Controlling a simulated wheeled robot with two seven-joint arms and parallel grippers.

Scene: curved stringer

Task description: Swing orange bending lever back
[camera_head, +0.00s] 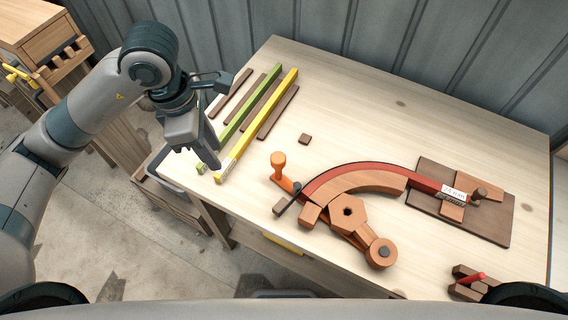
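The orange bending lever (286,184) stands at the near-left end of the bending jig, with its round-topped handle (278,160) pointing up. A red strip (340,170) lies curved along the outside of the curved wooden former (362,184). Its left end is by the lever, and its straight right end passes a labelled clamp block. The hexagonal wooden pivot (348,212) sits below the former. My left gripper (212,160) hangs over the table's left edge, beside the near ends of the bars and left of the lever, apart from it. Its finger gap is not clear. My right gripper is not in view.
Green (252,102) and yellow (262,115) bars lie on brown strips at the table's left. A small brown block (305,139) lies near the middle. A brown board (490,222) is under the jig's right end. The table's (400,103) back is clear.

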